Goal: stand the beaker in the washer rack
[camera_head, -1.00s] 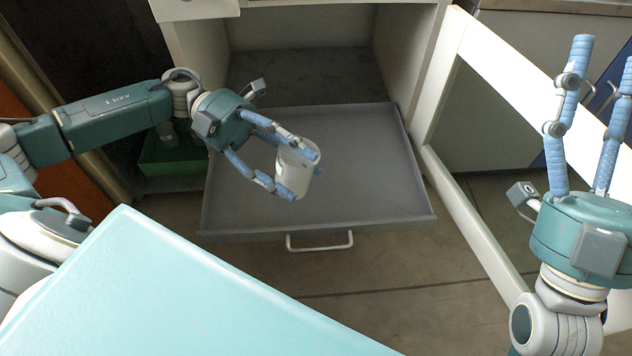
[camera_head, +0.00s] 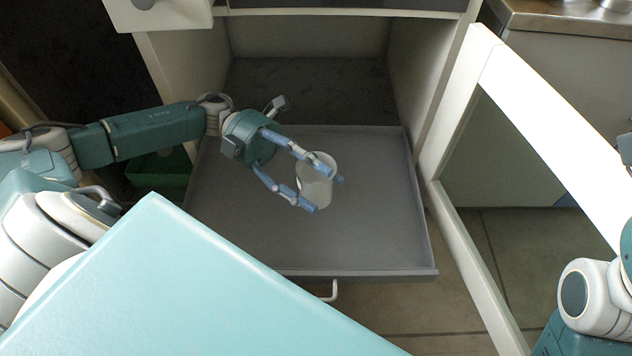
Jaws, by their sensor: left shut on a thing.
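A whitish, translucent beaker (camera_head: 317,183) is held between the blue fingers of my left gripper (camera_head: 318,191). The beaker is roughly upright, slightly tilted, over the grey pulled-out tray (camera_head: 385,225). I cannot tell how high above the tray surface it is. My left gripper comes in from the left, shut on the beaker's sides. The tray looks flat with low rims and has nothing else on it; I see no separate washer rack. My right gripper is outside the picture; only part of my right arm shows at the lower right.
The white cabinet (camera_head: 182,70) is open behind the tray, with a dark inner floor (camera_head: 305,90). Its open glazed door (camera_head: 545,110) stands on the right. A green box (camera_head: 158,172) is partly hidden behind my left arm. A metal-topped counter (camera_head: 560,25) is at the back right.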

